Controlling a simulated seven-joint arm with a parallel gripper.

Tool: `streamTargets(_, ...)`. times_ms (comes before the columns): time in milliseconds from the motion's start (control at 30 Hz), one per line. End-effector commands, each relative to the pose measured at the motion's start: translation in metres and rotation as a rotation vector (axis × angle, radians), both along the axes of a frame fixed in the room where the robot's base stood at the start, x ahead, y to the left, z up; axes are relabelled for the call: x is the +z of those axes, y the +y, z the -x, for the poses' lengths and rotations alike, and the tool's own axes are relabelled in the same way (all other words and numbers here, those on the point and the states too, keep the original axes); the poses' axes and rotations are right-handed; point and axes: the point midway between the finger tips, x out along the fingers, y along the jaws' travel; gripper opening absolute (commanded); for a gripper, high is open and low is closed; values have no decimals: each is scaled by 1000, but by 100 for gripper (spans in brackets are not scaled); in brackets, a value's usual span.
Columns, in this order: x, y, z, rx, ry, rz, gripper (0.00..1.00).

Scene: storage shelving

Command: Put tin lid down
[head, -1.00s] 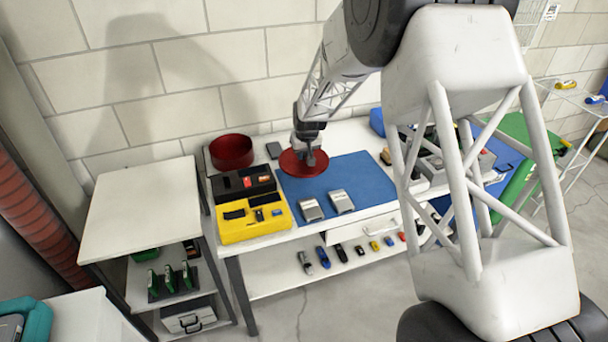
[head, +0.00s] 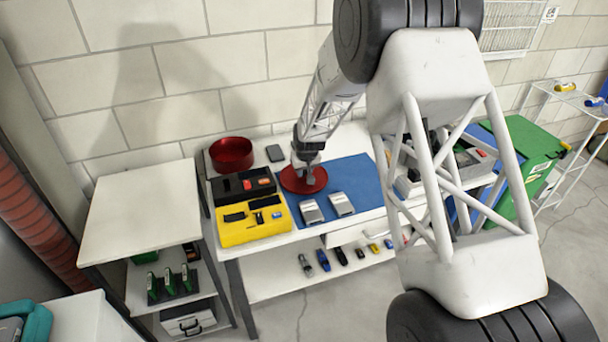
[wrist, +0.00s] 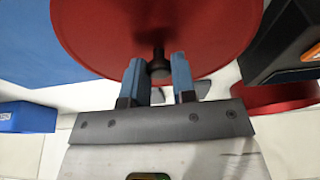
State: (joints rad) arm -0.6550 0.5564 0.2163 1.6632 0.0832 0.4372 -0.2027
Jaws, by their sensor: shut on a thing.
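The red round tin lid (head: 297,181) is over the left part of the blue mat (head: 358,178) on the white table. My gripper (head: 309,177) is above it, shut on its dark knob. In the wrist view the lid (wrist: 155,25) fills the top, and the blue fingertips of my gripper (wrist: 158,82) stand either side of the knob (wrist: 158,66). The lid looks flat and close to the mat; whether it touches the mat cannot be told. The open red tin (head: 231,154) stands at the table's back left, apart from the lid.
A black case (head: 243,187) and a yellow tray (head: 252,220) lie left of the lid. Two grey devices (head: 327,207) lie on the mat in front of it. A dark flat device (head: 275,153) lies behind. The mat's right part is clear.

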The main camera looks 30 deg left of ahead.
Motion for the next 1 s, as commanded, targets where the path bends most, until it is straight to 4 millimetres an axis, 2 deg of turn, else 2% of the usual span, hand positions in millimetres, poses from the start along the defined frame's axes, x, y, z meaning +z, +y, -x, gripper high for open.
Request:
streamTargets(100,-13,0,0,0,1,1,1)
streamTargets(200,-17,0,0,0,1,1,1)
streamTargets(667,-21,0,0,0,1,1,1)
streamTargets(700,-21,0,0,0,0,0,31)
streamTargets(800,-21,0,0,0,0,0,46)
streamTargets(833,-21,0,0,0,0,0,51)
streamTargets(1000,-21,0,0,0,1,1,51)
